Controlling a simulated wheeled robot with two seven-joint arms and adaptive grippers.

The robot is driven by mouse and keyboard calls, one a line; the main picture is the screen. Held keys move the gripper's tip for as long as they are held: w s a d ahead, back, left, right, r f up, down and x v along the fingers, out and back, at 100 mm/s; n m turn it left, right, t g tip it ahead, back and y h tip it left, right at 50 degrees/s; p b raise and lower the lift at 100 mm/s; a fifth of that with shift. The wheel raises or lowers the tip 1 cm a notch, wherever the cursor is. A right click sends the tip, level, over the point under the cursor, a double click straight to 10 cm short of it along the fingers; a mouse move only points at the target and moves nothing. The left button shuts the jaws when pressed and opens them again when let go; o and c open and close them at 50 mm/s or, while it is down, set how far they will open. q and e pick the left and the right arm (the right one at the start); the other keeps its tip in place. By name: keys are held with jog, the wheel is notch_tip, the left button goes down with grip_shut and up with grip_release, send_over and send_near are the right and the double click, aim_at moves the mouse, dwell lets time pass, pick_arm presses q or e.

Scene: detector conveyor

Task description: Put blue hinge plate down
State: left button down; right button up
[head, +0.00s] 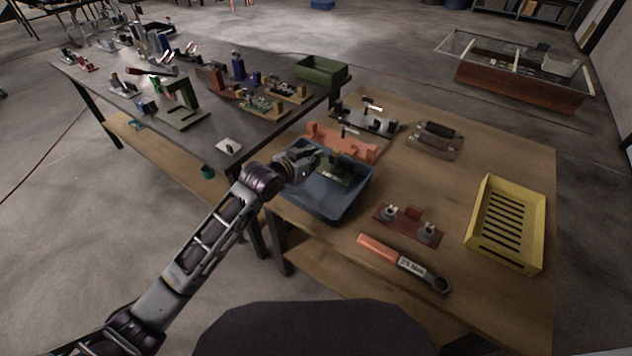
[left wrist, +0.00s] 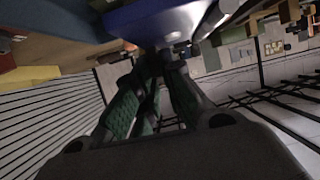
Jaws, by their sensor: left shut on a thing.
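My left gripper (head: 312,158) reaches over the far left part of the blue tray (head: 318,205) on the wooden table. In the left wrist view its green-padded fingers (left wrist: 160,65) come together at a blue piece, which I take for the blue hinge plate (left wrist: 160,22). The gripper is shut on it. In the head view the plate cannot be made out at the fingertips, so its height above the tray is unclear. A dark green part (head: 343,170) shows in the tray, just right of the fingers. My right gripper is not in view.
An orange fixture (head: 345,143) stands close behind the tray. A red-brown plate with knobs (head: 408,224), a wrench (head: 405,264) and a yellow slotted bin (head: 508,222) lie to the right. The dark table (head: 190,142) at left carries several fixtures. Bare wood remains right of the tray.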

pick_arm(q)
jog(key=shift+s+d+f, duration=0.1)
jog(key=shift+d+f, duration=0.05)
jog(key=shift+d, duration=0.1)
jog(key=shift+f, duration=0.1)
send_over(314, 191)
jog(key=shift+d+f, duration=0.1)
jog(key=shift+f, duration=2.95)
jog(key=shift+f, duration=1.85)
jog(key=shift+f, duration=0.15)
jog(key=c, duration=1.6)
grip_release()
jog(key=shift+o, duration=0.4)
